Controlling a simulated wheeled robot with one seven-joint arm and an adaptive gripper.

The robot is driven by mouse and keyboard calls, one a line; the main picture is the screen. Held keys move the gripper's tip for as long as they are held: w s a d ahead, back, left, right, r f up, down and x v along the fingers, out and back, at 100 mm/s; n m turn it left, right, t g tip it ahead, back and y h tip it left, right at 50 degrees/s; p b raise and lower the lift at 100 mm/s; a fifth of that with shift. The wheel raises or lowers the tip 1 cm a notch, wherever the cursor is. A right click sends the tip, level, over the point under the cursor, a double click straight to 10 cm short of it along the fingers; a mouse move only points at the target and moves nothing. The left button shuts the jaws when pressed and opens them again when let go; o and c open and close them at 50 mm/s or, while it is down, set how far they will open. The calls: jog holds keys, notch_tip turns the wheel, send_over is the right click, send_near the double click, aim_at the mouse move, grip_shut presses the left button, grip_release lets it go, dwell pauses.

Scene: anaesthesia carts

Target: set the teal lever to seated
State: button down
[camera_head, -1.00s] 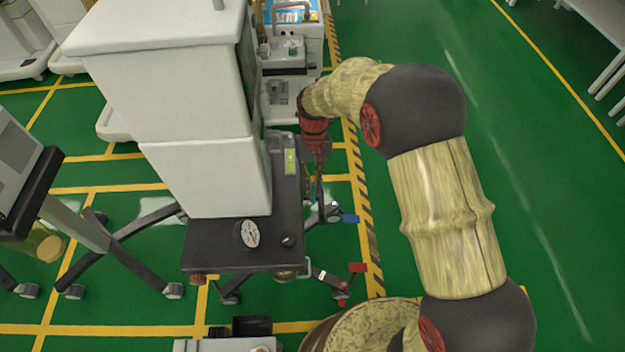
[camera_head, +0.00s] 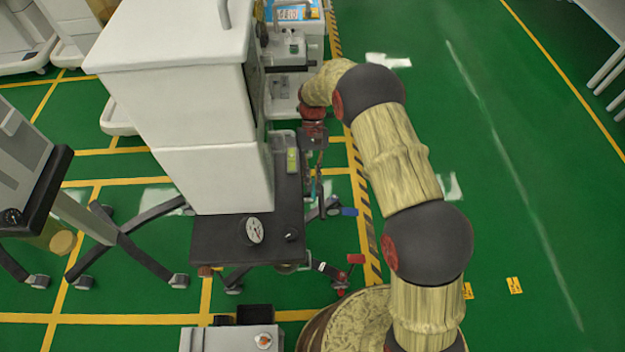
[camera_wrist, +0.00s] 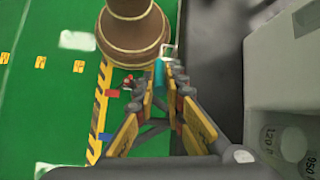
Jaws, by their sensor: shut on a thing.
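The teal lever (camera_wrist: 159,74) shows in the wrist view as a small teal piece between my fingertips. A little teal also shows below the fingers in the head view (camera_head: 313,188). My gripper (camera_wrist: 161,82) is shut on it, with one finger on each side. In the head view my gripper (camera_head: 318,176) points down at the right side of the white and dark cart (camera_head: 200,240). The fingers hide part of the lever, and its mount and exact setting cannot be made out.
A round gauge (camera_head: 254,231) sits on the cart's dark shelf. Blue (camera_head: 349,211) and red (camera_head: 356,259) pedals stick out low on the right. Another machine (camera_head: 290,50) stands behind. Green floor to the right is open.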

dwell(0.3)
jog(key=c, duration=1.9)
grip_release()
jog(key=shift+o, duration=0.3)
jog(key=shift+w, duration=0.1)
jog(key=v, duration=0.8)
